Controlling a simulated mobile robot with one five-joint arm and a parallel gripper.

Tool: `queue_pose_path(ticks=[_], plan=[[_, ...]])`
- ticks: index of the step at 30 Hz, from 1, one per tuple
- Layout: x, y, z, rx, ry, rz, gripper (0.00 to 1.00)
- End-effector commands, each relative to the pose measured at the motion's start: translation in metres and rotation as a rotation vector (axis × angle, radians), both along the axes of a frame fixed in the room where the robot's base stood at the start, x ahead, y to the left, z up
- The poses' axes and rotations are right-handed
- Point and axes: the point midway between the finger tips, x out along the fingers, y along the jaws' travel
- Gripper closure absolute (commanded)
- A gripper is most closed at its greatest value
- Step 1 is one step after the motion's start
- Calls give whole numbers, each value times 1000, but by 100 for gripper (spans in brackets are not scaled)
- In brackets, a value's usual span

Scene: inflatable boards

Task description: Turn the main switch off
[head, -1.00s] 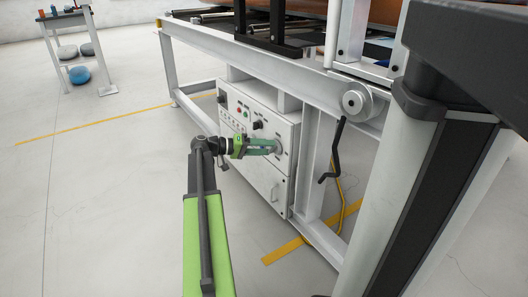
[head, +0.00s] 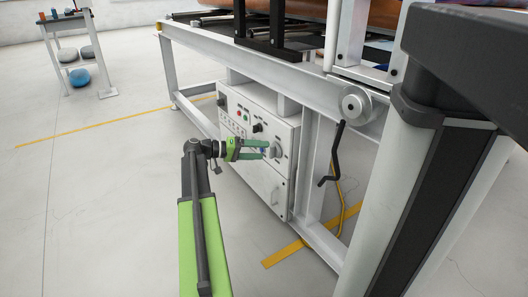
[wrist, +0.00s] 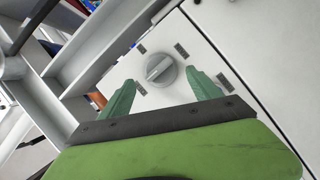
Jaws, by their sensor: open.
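The main switch is a round grey rotary knob (wrist: 160,70) with a raised grip bar, on the white panel of the control box. In the wrist view it sits ahead of and between the two green fingertips of my gripper (wrist: 155,92). In the head view the knob (head: 276,150) is at the right of the panel, just beyond my gripper (head: 265,150). The gripper is open and empty, with a visible gap between its fingers and the knob between them in view. Whether the fingertips touch the panel I cannot tell. Small dark labels surround the knob.
The control box (head: 282,185) hangs under a white steel frame (head: 250,65). A black crank handle (head: 332,155) hangs to the right of the box. Small buttons (head: 240,115) sit further left on the panel. Open floor lies to the left.

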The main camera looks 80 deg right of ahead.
Motion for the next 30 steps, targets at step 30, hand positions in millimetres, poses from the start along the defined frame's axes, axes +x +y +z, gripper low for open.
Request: queue_pose_path(ticks=[30], plan=[[134,57,28,0,0,0,27]])
